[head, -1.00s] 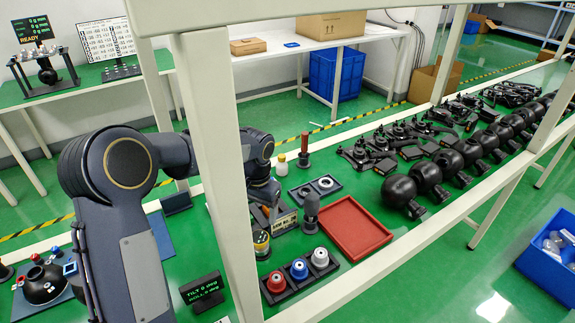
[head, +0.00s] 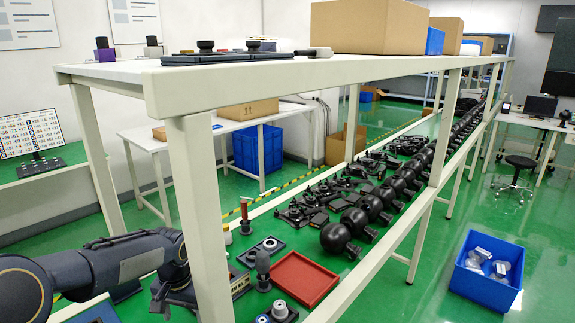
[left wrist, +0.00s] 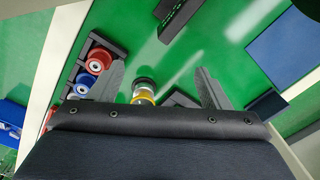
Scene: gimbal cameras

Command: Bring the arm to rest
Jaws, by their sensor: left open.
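My left arm (head: 95,268) comes in from the lower left of the head view and reaches behind the front post of the white shelf. Its gripper is hidden there. In the left wrist view my left gripper (left wrist: 160,88) has its two grey fingers spread wide with nothing held between them. A small jar with a yellow band (left wrist: 143,92) shows beyond the fingers, over the green bench top. I cannot tell its distance from them. My right gripper is in neither view.
The white shelf frame (head: 190,190) stands close to my arm. A red tray (head: 301,279) and a rack of knobs (head: 279,312) lie on the green bench. Black ball-shaped units (head: 337,238) line it. A blue bin (head: 487,268) is at right.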

